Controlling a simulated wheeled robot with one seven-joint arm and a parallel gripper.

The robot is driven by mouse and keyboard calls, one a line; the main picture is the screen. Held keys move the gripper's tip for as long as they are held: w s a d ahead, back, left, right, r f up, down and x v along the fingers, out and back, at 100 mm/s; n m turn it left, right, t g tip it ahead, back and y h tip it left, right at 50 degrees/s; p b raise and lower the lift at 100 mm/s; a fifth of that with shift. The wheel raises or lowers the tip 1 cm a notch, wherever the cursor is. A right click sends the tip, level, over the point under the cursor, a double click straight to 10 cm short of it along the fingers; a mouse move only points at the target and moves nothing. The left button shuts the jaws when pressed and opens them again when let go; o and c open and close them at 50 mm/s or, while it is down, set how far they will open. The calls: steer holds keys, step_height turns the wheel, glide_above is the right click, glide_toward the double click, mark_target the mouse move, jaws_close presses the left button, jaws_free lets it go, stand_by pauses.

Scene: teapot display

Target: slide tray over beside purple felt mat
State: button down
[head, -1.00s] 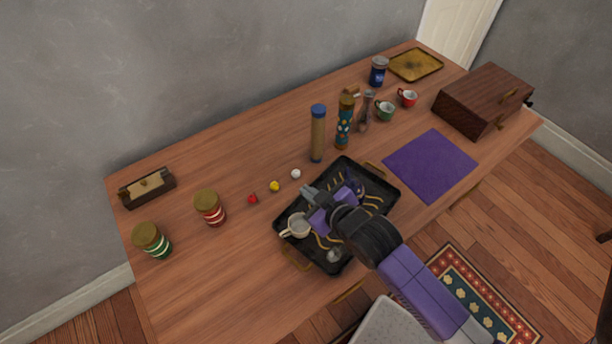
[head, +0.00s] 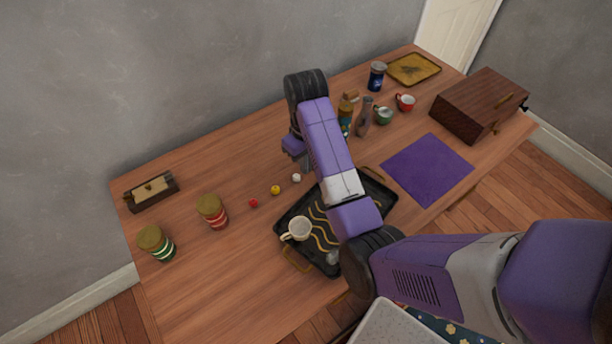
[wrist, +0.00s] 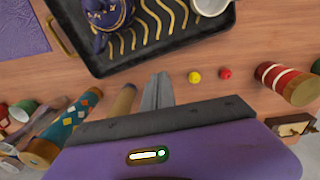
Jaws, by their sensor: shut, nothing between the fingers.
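The black tray (head: 318,262) with gold wavy lines and brass handles lies on the table, left of the purple felt mat (head: 428,168), with a gap of bare wood between them. A cream cup (head: 298,230) stands on the tray. A dark blue teapot (wrist: 110,14) on the tray shows in the wrist view; my arm hides it in the head view. My gripper (wrist: 158,92) is shut and empty, over the wood beyond the tray's far long side and apart from the tray. The tray (wrist: 170,50) and mat (wrist: 20,28) also show in the wrist view.
Red, yellow and white balls (head: 275,190) lie near the tray's far left side. Jars (head: 212,211) stand farther left. A patterned cylinder (wrist: 75,120), a vase (head: 365,118) and small cups (head: 405,102) stand behind. A wooden chest (head: 480,103) stands beyond the mat. The mat is bare.

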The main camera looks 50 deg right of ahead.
mark_target(306, 191)
step_height(306, 191, down, 10)
steer(key=shift+r, duration=0.15)
stand_by(0.3)
